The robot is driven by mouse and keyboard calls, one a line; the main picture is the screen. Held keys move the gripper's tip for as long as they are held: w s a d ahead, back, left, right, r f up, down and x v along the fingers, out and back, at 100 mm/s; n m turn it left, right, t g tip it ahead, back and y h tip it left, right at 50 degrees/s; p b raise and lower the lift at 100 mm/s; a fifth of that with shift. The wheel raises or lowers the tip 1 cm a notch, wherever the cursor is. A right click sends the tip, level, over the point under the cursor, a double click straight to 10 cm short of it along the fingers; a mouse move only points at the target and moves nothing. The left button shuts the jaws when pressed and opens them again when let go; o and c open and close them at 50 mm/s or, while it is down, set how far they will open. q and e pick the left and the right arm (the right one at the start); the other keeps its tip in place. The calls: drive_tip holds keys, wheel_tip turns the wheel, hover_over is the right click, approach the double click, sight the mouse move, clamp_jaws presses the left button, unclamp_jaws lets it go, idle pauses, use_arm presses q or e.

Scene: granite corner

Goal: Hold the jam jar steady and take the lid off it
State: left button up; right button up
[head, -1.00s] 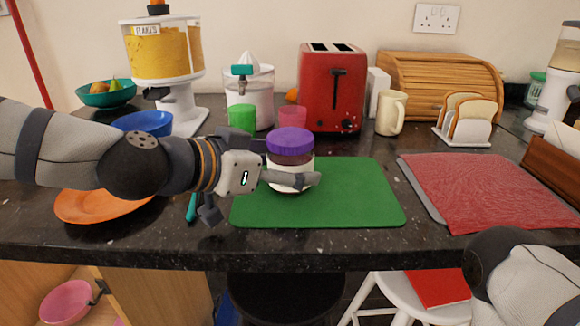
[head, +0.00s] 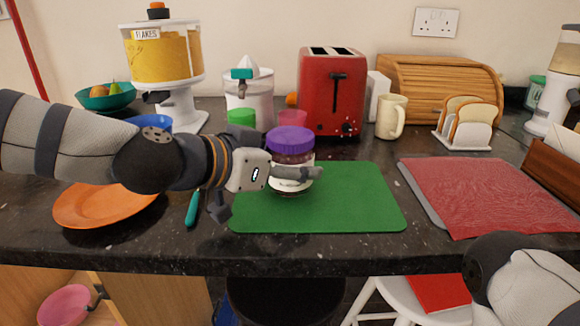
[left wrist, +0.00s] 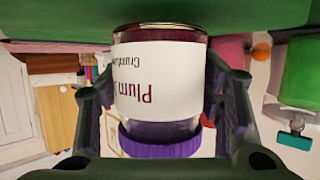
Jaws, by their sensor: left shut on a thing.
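The jam jar (head: 291,184) stands upright at the left part of the green mat, with dark jam and a white label. Its purple lid (head: 289,139) is on top. My left gripper (head: 298,174) is shut around the jar's body, below the lid. In the left wrist view the jar (left wrist: 160,80) appears upside down between the two fingers, its label reading "Plum", with the lid (left wrist: 160,141) at the bottom. I cannot tell whether the jar's base touches the mat. My right gripper is out of view; only part of that arm shows at the lower right.
The green mat (head: 350,205) is clear right of the jar. A red cloth (head: 480,190) lies on a board further right. An orange plate (head: 100,207) and a teal-handled utensil (head: 192,208) lie left. The red toaster (head: 331,90), a mug (head: 391,117) and the juicer (head: 248,95) stand behind.

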sight(277, 144)
use_arm(q)
wheel_tip(277, 144, up, 3)
drive_tip(key=shift+r, duration=0.1)
drive_tip(key=s+d+r+p, duration=0.1)
drive_tip(key=s+r+p, duration=0.1)
drive_tip(key=s+r, duration=0.2)
drive_tip(key=s+d+r+p, duration=0.1)
drive_tip(key=s+r, duration=0.4)
drive_tip(key=s, duration=0.5)
drive_tip(key=shift+d+p, duration=0.15)
drive_tip(key=shift+p, duration=0.35)
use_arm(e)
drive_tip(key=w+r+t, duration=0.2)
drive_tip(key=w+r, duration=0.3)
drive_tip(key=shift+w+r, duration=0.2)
